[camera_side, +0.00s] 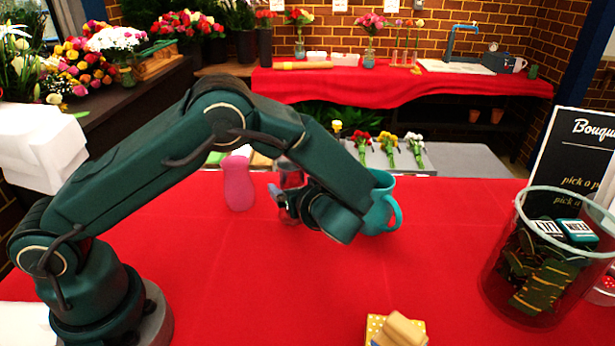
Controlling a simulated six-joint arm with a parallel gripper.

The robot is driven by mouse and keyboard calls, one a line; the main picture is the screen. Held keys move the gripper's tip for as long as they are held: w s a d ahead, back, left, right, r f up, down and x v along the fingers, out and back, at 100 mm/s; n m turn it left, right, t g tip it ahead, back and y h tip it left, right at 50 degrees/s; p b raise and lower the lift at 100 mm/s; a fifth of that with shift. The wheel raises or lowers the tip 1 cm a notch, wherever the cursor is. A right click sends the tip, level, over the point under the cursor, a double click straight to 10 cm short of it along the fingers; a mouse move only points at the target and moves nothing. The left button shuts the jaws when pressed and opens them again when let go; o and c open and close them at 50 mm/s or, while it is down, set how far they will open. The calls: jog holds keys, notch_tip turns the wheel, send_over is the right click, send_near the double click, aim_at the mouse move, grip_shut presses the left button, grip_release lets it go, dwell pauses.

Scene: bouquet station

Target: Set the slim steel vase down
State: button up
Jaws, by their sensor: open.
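My gripper (281,198) is low over the red table, left of the teal mug, and is open. A slim, shiny upright vessel (291,178) stands right at the gripper, partly hidden by it. It shows pinkish-grey and reflects the red cloth; I cannot tell for sure that it is the steel vase. Its base looks at table level, but whether it touches a jaw is unclear. No other slim steel vase is plain in view.
A pink vase (238,182) stands left of the gripper, and a teal mug (381,208) stands close behind my wrist at right. A clear bin (500,262) is at the right. The red cloth (260,285) between is clear.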

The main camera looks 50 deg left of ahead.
jog(key=v, duration=1)
jog(key=s+a+r+n+h, duration=0.1)
jog(key=s+r+n+h, duration=0.2)
jog(key=s+n+h, duration=0.3)
jog(key=s+a+r+n+h, duration=0.1)
jog(key=s+r+n+h, duration=0.2)
jog(key=s+n+h, duration=0.3)
jog(key=s+n, duration=0.4)
jog(key=n, duration=0.6)
jog(key=shift+t+h, duration=0.3)
jog(key=shift+r, duration=0.1)
